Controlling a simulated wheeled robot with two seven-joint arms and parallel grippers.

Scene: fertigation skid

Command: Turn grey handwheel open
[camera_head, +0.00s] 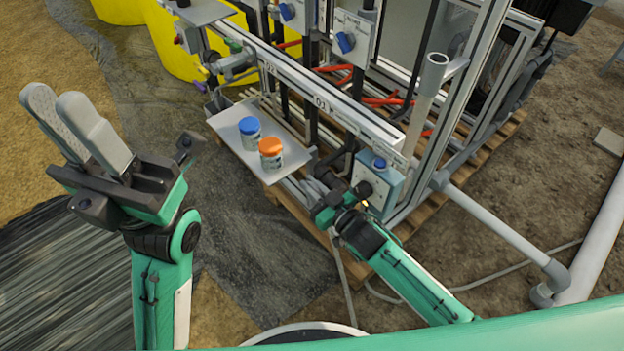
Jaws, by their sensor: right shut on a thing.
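My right gripper (325,190) reaches to the front low corner of the skid, left of a blue-grey box (384,190) with a blue knob on top. It is shut on what appears to be the grey handwheel. The gripper and dark fittings hide the wheel almost wholly, so its turn cannot be read. My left gripper (56,98) is raised at the far left, away from the skid. Its two grey fingers lie close together with nothing between them.
A pale shelf (226,122) on the skid bears a blue-lidded jar (250,134) and an orange-lidded jar (271,154), just left of my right gripper. A labelled rail (340,112) runs above. Grey pipes (500,232) lie at right.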

